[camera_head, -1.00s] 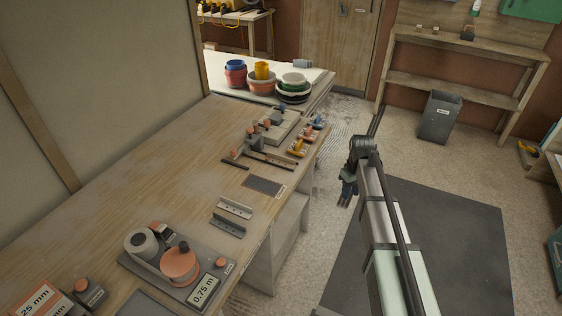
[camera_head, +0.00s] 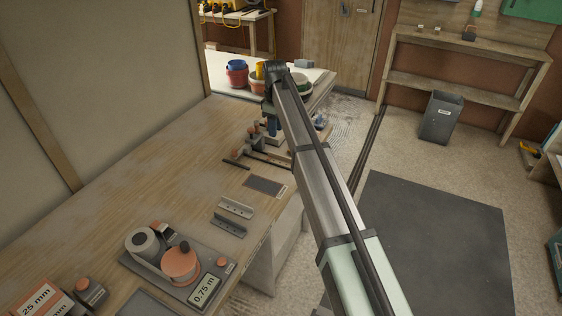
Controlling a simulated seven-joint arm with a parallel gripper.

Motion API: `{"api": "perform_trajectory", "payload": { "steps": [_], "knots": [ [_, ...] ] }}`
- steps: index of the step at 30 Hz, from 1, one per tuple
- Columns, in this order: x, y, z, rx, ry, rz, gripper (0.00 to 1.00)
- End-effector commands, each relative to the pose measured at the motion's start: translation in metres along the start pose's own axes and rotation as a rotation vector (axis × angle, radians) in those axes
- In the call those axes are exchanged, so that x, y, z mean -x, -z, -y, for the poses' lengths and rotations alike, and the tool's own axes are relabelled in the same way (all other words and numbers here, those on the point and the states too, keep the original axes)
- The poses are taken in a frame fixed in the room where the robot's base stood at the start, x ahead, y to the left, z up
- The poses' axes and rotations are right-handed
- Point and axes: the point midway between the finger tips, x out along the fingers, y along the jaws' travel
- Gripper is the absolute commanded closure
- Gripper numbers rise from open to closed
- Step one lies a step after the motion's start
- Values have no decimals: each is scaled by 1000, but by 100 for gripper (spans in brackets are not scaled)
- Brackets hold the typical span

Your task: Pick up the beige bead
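I cannot make out a clearly beige bead. Two short angled metal strips with small holes lie on the wooden bench, a lighter one (camera_head: 236,207) and a darker one (camera_head: 229,224) just in front of it; both look grey, and I cannot tell if either is the bead. My gripper (camera_head: 271,131) hangs at the end of the outstretched arm, over the far right part of the bench, beyond the strips and beside a grey clamp-like fixture. Its fingers are too small and dark to tell open from shut. My arm hides part of the bench's right edge.
A grey fixture with orange knobs (camera_head: 254,137) stands near my gripper. A dark plate (camera_head: 265,186) lies nearer. A device with an orange drum (camera_head: 180,264) and a 0.75 m display is at the front. Coloured buckets (camera_head: 236,74) stand on the far table. The bench's left middle is clear.

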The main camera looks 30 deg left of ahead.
Motion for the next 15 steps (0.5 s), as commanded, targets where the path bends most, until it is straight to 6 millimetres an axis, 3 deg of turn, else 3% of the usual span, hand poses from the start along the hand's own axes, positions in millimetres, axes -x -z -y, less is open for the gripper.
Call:
{"api": "perform_trajectory", "payload": {
  "steps": [9, 15],
  "knots": [
    [-53, 0, 0, -2, 0, 0, 65],
    [-64, 0, -1, -2, 0, 0, 65]
  ]
}}
